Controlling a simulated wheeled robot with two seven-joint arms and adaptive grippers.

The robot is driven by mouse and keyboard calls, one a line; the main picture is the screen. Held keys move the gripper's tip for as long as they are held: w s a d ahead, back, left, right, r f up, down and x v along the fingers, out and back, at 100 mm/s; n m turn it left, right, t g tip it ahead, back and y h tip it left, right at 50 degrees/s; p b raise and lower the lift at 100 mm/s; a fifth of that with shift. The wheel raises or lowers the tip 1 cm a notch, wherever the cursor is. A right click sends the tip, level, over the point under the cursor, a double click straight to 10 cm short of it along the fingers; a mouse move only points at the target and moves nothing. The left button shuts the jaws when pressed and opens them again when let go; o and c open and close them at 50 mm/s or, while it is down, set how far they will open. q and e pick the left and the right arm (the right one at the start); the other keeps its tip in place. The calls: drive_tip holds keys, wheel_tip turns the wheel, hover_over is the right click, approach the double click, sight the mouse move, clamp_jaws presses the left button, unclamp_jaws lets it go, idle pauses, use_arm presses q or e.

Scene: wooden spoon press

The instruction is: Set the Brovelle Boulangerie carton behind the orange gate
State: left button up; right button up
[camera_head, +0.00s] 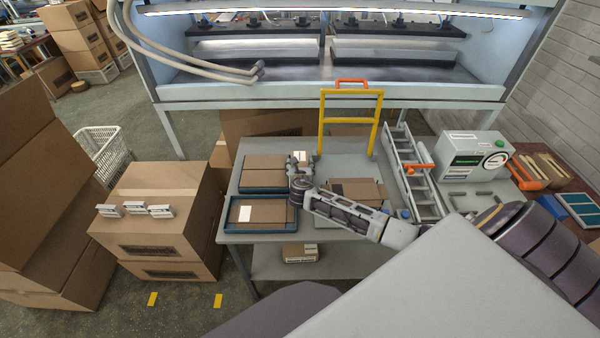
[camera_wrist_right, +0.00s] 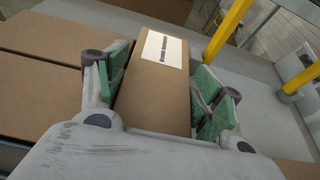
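A brown carton with a white label (camera_wrist_right: 158,90) stands between the green pads of my right gripper (camera_wrist_right: 160,82) in the right wrist view. The pads meet its two sides; the label print is too small to read. In the head view my right gripper (camera_head: 300,160) is over the back of the grey table, and part of the labelled carton (camera_head: 301,156) shows behind it. The gate (camera_head: 351,92), a yellow frame with an orange top handle, stands upright at the table's back, right of the gripper. A yellow post (camera_wrist_right: 228,28) shows in the wrist view. My left gripper is not in view.
Blue trays with brown cartons (camera_head: 262,212) lie at the table's left. Another carton (camera_head: 358,190) lies under my right forearm. A grey ladder-like rack (camera_head: 412,172) and a green-grey case (camera_head: 474,160) are at the right. Bare table shows around the gate's foot.

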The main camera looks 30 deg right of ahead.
drive_tip(key=shift+s+f, duration=0.1)
drive_tip(key=shift+f, duration=0.1)
drive_tip(key=c, duration=0.5)
drive_tip(key=shift+o, duration=0.2)
drive_tip(key=shift+r, duration=0.1)
wheel_tip(320, 180, up, 10)
idle(0.6)
